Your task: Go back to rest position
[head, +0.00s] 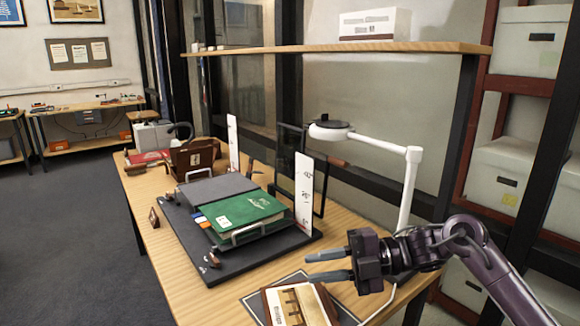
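My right gripper (308,267) reaches in from the right on a dark purple arm. Its two fingers point left and stand apart, with nothing seen between them. My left gripper is not in view.
A white lamp (410,185) stands behind my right gripper, close to the arm. White upright rulers (303,192) rise at the board's back edge. A wooden shelf (330,48) hangs above the table (155,265). Shelves with white boxes (497,175) are at the right. Open floor lies left.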

